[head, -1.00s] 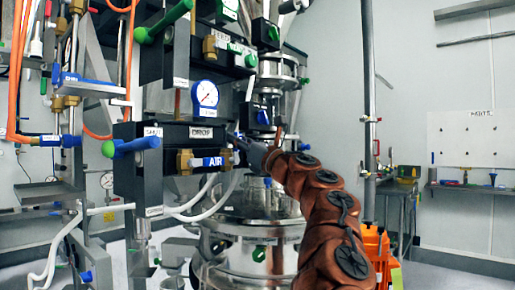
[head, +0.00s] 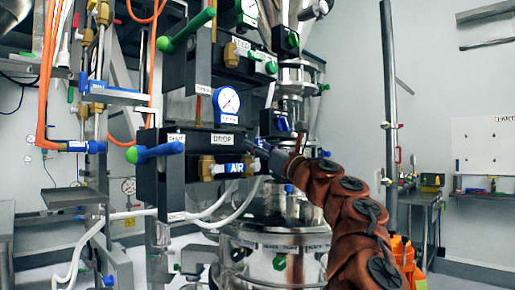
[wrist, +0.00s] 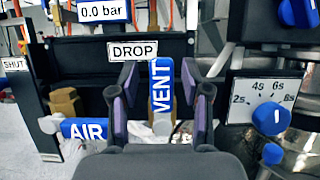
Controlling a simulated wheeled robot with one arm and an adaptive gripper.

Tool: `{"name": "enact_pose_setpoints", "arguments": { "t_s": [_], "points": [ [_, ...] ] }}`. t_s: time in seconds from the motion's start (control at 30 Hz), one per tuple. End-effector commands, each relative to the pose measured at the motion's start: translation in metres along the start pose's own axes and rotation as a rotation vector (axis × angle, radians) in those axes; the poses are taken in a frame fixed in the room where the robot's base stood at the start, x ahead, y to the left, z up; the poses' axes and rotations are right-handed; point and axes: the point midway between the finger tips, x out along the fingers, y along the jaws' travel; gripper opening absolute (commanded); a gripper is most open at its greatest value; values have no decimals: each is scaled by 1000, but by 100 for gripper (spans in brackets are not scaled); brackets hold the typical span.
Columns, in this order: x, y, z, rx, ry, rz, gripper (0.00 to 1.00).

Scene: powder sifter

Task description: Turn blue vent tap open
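The blue vent tap (wrist: 162,88) is a flat handle marked VENT, standing upright in the wrist view below the DROP label. My gripper (wrist: 161,78) is open, with one finger on each side of this handle and a visible gap on both sides. In the head view my gripper (head: 262,150) is at the right end of the DROP panel, and I cannot make out the vent tap behind it. The blue AIR tap (wrist: 86,130) lies sideways to the left of the vent tap; it also shows in the head view (head: 235,168).
A dial with a blue knob (wrist: 271,118) is close to the right. A blue-rimmed gauge (head: 227,103) sits above the panel, and a blue lever with a green end (head: 155,151) sticks out at its left. A steel vessel (head: 285,235) stands below.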

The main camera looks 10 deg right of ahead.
Motion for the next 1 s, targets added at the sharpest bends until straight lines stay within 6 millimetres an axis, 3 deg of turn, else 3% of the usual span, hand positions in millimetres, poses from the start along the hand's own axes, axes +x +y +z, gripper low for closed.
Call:
{"name": "enact_pose_setpoints", "arguments": {
  "t_s": [0.47, 1.0],
  "points": [
    [-6, 0, 0, 0, 1, -2, 48],
    [-45, -1, 1, 0, -1, -5, 48]
  ]
}}
